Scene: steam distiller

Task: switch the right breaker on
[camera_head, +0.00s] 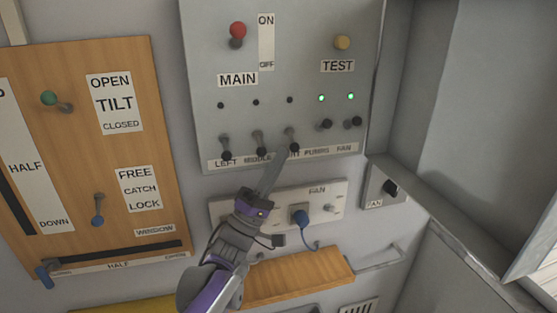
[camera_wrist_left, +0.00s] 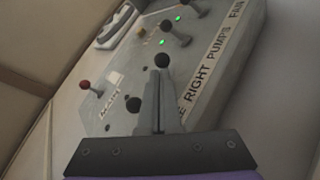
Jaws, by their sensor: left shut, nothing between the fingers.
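The right breaker (camera_head: 293,144) is a dark-knobbed lever on the grey panel, third in the lower row, and it hangs down. The lamp above it is dark. My left gripper (camera_head: 276,160) is shut and empty, just below and left of that lever, and covers part of its "RIGHT" label. In the left wrist view the shut fingers (camera_wrist_left: 160,75) point at a black knob (camera_wrist_left: 162,60), apparently the right breaker's. I cannot tell whether they touch. My right gripper is not in view.
The middle breaker (camera_head: 261,146) and left breaker (camera_head: 226,147) hang down beside it. The pumps switch (camera_head: 326,124) and fan switch (camera_head: 356,121) have green lamps lit above. A red main knob (camera_head: 238,30) sits higher. A plugged socket strip (camera_head: 330,200) lies below.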

